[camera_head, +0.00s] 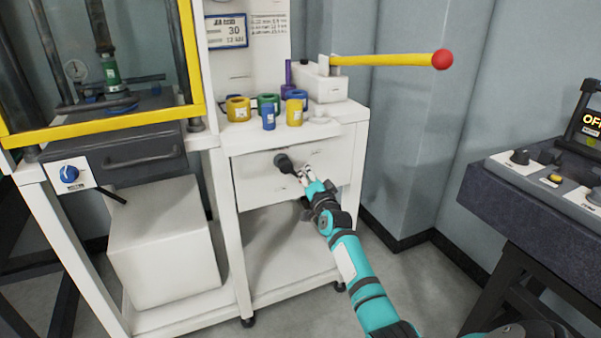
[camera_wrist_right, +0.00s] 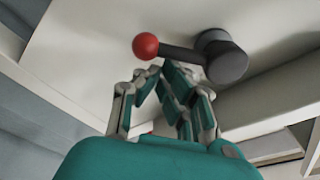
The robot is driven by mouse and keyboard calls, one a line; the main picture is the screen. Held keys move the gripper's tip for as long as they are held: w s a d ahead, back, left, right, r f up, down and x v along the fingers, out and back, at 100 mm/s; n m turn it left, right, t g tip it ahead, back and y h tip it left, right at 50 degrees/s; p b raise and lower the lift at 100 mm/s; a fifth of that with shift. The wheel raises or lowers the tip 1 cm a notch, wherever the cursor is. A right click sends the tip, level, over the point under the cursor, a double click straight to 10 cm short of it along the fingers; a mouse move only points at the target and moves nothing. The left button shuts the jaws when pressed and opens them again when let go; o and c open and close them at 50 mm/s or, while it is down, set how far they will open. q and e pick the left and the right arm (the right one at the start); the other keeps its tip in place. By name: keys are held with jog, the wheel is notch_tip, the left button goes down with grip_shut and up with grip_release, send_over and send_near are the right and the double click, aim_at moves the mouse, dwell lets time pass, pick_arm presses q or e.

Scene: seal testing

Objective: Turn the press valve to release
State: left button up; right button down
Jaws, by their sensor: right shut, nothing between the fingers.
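A dark grey valve knob (camera_head: 283,162) sits on the white front panel of the cart. In the right wrist view the valve (camera_wrist_right: 226,62) has a short dark lever ending in a red ball (camera_wrist_right: 145,46), which points left. My right gripper (camera_head: 308,174) is shut and empty, just right of the valve in the head view. In the right wrist view its fingertips (camera_wrist_right: 157,72) are close below the red ball and lever; I cannot tell whether they touch. The ball is not distinguishable in the head view. My left gripper is not in view.
Several coloured cylinders (camera_head: 268,117) stand on the cart top. Above them a yellow lever (camera_head: 385,61) with a red ball end reaches right. A blue dial (camera_head: 68,174) is on the yellow-framed press at left. A control console (camera_head: 540,185) stands at right, with open floor between.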

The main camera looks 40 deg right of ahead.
aim_at(300, 180)
jog(key=f+m, duration=0.1)
jog(key=m, duration=0.1)
jog(key=a+m+p, duration=0.1)
jog(key=m, duration=0.1)
jog(key=a+f+m+p, duration=0.1)
jog(key=m, duration=0.1)
jog(key=shift+w+f+g, duration=0.3)
jog(key=shift+g, duration=0.1)
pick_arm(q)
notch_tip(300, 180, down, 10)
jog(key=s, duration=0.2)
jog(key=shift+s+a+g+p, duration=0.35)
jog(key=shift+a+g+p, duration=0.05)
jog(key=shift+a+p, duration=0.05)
pick_arm(e)
jog(key=shift+w+a+f+m, duration=0.1)
jog(key=shift+a+f+m, duration=0.15)
jog(key=shift+m, duration=0.3)
jog(key=shift+a+f+m, duration=0.15)
jog(key=shift+a+m, duration=0.15)
jog(key=shift+m, duration=0.25)
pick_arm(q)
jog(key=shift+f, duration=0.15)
